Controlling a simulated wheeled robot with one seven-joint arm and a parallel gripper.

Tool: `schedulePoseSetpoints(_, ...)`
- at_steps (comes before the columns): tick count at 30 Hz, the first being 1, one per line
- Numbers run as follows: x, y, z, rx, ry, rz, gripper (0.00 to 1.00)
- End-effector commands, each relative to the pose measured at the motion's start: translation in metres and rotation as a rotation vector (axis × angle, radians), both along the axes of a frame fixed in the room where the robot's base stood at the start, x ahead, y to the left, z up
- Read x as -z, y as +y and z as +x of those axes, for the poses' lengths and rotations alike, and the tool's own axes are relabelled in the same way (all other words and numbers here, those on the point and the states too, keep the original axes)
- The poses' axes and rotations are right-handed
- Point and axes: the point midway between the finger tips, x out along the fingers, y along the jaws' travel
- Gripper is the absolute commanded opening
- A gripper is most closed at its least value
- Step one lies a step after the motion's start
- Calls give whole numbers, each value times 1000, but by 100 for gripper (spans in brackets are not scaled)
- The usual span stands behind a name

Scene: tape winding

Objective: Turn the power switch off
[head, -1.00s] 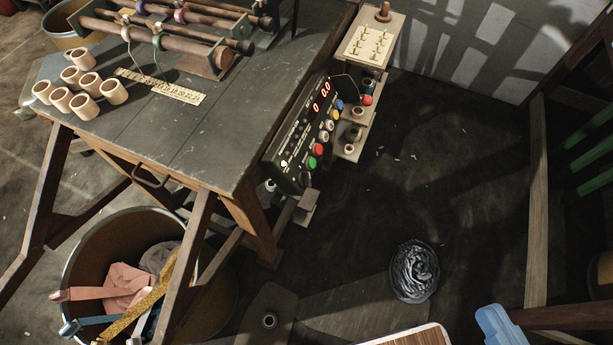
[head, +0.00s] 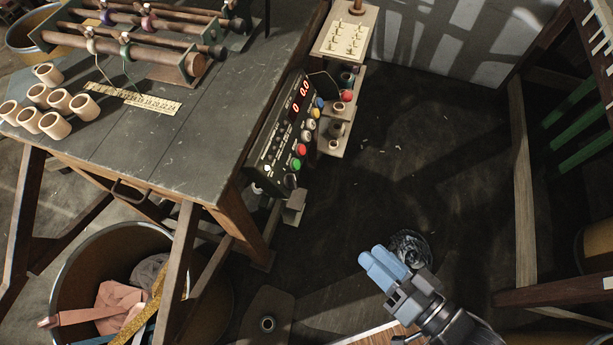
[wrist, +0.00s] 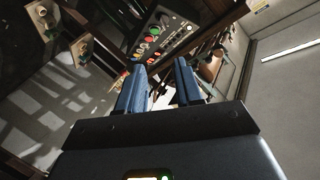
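The black control box (head: 262,150) hangs at the right end of the workbench. Its red display (head: 300,97) is lit and shows zeros. Its face carries green, red, white, yellow and blue buttons, a dark round knob (head: 291,180) at the lower end and a small pale toggle (head: 267,168) at the lower left. I cannot tell for certain which is the power switch, or its position. My gripper (head: 374,258) has blue fingers and is below and right of the box, apart from it. In the wrist view the fingers (wrist: 160,82) stand apart and empty, with the box (wrist: 178,42) beyond them.
The workbench (head: 190,150) holds rods, a yellow ruler (head: 137,98) and several pale rings. A shelf unit (head: 345,35) stands right of the box. A large bin (head: 75,260) sits below the bench. A dark coiled bundle (head: 412,243) lies on the floor behind my gripper. Floor between is clear.

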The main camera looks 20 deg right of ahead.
Motion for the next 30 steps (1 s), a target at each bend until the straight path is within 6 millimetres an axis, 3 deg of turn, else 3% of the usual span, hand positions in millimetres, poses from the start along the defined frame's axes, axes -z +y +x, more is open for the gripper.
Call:
schedulePoseSetpoints(8, 40, 41, 42, -52, 69, 186, 35)
schedulePoseSetpoints(14, 44, 24, 45, -119, 84, 122, 35)
schedulePoseSetpoints(20, 45, 12, 60, -200, 94, 60, 35)
schedulePoseSetpoints(30, 31, 2, 128, -379, 76, -85, 35)
